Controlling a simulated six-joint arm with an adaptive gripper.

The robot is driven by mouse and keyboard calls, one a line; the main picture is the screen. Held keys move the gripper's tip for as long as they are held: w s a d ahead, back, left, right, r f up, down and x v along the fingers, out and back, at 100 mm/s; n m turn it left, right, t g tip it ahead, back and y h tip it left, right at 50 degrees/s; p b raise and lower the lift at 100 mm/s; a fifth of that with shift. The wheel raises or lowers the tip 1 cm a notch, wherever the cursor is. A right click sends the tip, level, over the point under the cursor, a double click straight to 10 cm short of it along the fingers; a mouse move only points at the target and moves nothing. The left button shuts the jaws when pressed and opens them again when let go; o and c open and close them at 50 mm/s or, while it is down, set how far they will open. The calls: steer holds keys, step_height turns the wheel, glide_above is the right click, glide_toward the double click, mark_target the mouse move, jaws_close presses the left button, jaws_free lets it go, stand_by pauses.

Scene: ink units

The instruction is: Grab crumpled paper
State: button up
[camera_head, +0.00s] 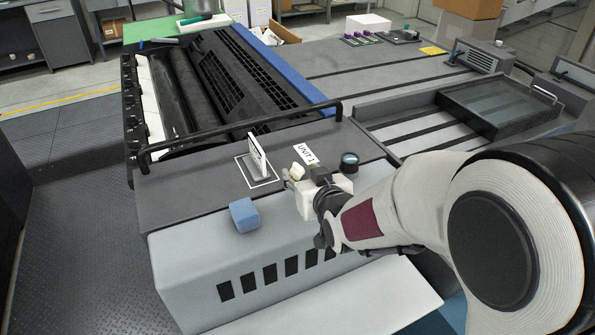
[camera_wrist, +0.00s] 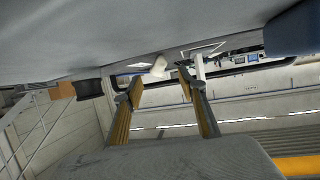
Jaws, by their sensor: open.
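The crumpled paper (camera_head: 296,172) is a small off-white lump on the dark grey top of the machine, between the standing sign and the black knob. It also shows in the wrist view (camera_wrist: 158,67), ahead of the fingertips and roughly in line with the gap between them. My gripper (camera_head: 310,181) is low over the machine top, right beside the paper in the head view, and partly hides its surroundings. In the wrist view my gripper (camera_wrist: 162,82) has its two fingers apart with nothing held between them. Contact with the paper cannot be told.
A white standing sign (camera_head: 258,156) is left of the paper. A black knob (camera_head: 349,164) is to the right. A blue block (camera_head: 244,214) lies near the front edge. A black rail (camera_head: 240,130) runs behind. The machine top left of the sign is clear.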

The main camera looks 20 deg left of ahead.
mark_target(297, 165)
steer(key=shift+w, duration=0.1)
stand_by(0.3)
steer(key=shift+r+x, duration=0.2)
steer(key=shift+x, duration=2.45)
steer(key=shift+r, duration=0.1)
steer(key=c, duration=0.8)
steer(key=shift+c, duration=0.2)
